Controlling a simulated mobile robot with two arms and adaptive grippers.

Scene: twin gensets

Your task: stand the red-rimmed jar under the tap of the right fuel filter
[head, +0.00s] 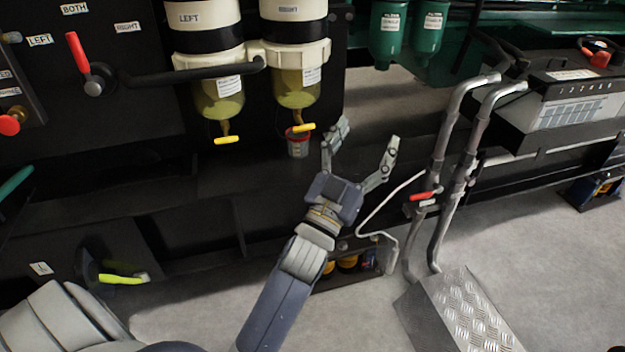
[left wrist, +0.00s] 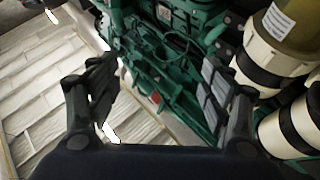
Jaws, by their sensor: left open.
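The red-rimmed jar (head: 298,145) stands upright on a dark ledge, below the yellow tap (head: 304,127) of the right fuel filter (head: 297,85). The tap overlaps the jar's rim in the head view; whether they touch I cannot tell. The left fuel filter (head: 217,97) hangs beside it with its own yellow tap (head: 227,140). My left gripper (head: 367,130) is open and empty, to the right of the jar and apart from it. In the left wrist view its fingers (left wrist: 155,80) are spread with nothing between them; the jar is not seen there. My right gripper is not in view.
A red-handled lever (head: 80,55) is on the dark panel at left. Grey pipes (head: 455,150) with a red valve handle (head: 422,196) rise to the right of my gripper. Green filters (head: 389,35) hang behind. Grey floor (head: 540,260) is open at lower right.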

